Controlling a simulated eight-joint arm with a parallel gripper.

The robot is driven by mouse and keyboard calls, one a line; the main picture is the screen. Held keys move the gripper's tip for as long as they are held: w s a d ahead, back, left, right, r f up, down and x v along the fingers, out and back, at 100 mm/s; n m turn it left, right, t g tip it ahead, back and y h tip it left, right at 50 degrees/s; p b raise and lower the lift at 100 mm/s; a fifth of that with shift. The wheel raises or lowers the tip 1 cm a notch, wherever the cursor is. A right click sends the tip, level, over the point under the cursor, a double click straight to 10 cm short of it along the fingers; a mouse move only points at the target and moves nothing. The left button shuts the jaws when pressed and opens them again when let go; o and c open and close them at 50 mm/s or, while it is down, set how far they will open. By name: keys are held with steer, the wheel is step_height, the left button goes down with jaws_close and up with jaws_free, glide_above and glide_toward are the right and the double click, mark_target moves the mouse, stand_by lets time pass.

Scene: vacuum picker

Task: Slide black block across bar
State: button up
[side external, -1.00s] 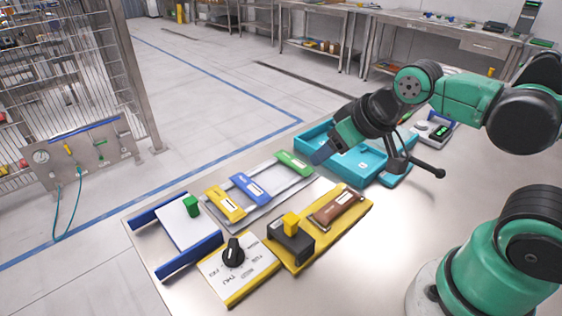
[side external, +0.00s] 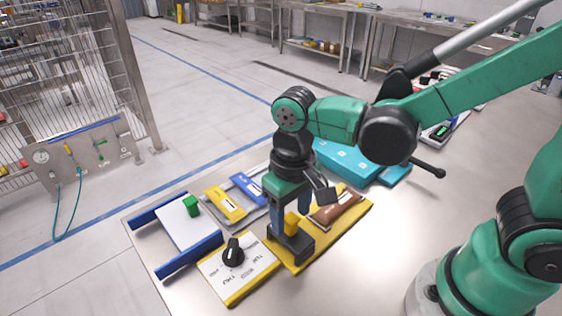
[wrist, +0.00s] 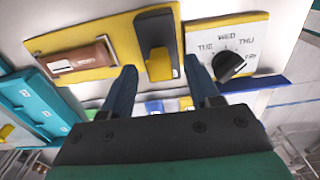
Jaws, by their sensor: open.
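The black block (side external: 303,244) with a yellow handle (side external: 291,221) sits on the left part of a yellow bar-like base (side external: 345,225). In the wrist view the black block (wrist: 153,28) and its yellow handle (wrist: 159,66) are near the top centre. My gripper (wrist: 160,68) is open, with one blue finger on each side of the handle; I cannot tell whether either touches it. In the side view my gripper (side external: 285,222) points down over the block and hides part of it. A brown block (side external: 335,206) with a pale label lies on the base's other end.
A white dial panel (side external: 245,272) with a black knob lies beside the base. Blue rails (side external: 188,257) flank a white plate with a green block (side external: 191,206). Yellow and blue sliders (side external: 226,203) and a teal bin (side external: 345,160) are behind my gripper.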

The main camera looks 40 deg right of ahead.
steer(key=shift+f, duration=1.1)
jaws_close()
steer(key=shift+d, duration=0.1)
stand_by(0.6)
